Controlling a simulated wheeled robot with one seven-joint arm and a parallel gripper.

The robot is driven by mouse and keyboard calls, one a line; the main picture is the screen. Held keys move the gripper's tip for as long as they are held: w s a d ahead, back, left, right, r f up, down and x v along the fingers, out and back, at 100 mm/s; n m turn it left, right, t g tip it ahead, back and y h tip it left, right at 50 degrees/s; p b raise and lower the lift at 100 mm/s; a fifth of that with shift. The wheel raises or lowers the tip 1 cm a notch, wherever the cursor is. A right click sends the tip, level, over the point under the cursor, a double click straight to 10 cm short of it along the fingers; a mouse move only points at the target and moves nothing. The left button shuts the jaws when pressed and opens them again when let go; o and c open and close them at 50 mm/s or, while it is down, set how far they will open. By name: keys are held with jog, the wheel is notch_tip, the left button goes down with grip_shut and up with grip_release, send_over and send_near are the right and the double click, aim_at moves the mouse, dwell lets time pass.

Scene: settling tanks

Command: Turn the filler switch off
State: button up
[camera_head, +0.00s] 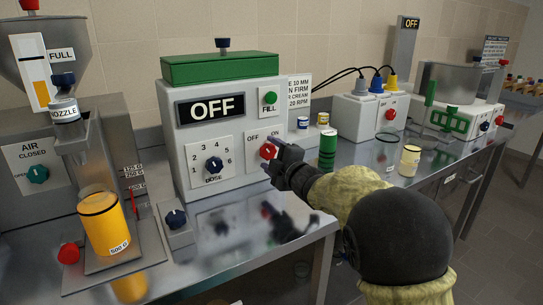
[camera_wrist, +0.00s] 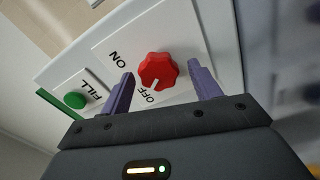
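The filler (camera_head: 222,125) is a white box with a green lid on the steel bench, and its black display reads OFF. Its red switch knob (camera_head: 267,151) is on the right of the front, below the OFF and ON labels. My gripper (camera_wrist: 162,82) is open, with one purple finger on each side of the knob and a visible gap to each. In the head view my gripper (camera_head: 277,167) is at the filler's front and partly covers the knob's surroundings.
The green FILL button (camera_head: 270,98) is above the switch, and the dose dial (camera_head: 214,165) is to its left. A yellow-filled beaker (camera_head: 104,226) stands under the nozzle at left.

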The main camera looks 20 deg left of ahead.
jog(key=v, duration=1.7)
jog(key=shift+s, duration=0.2)
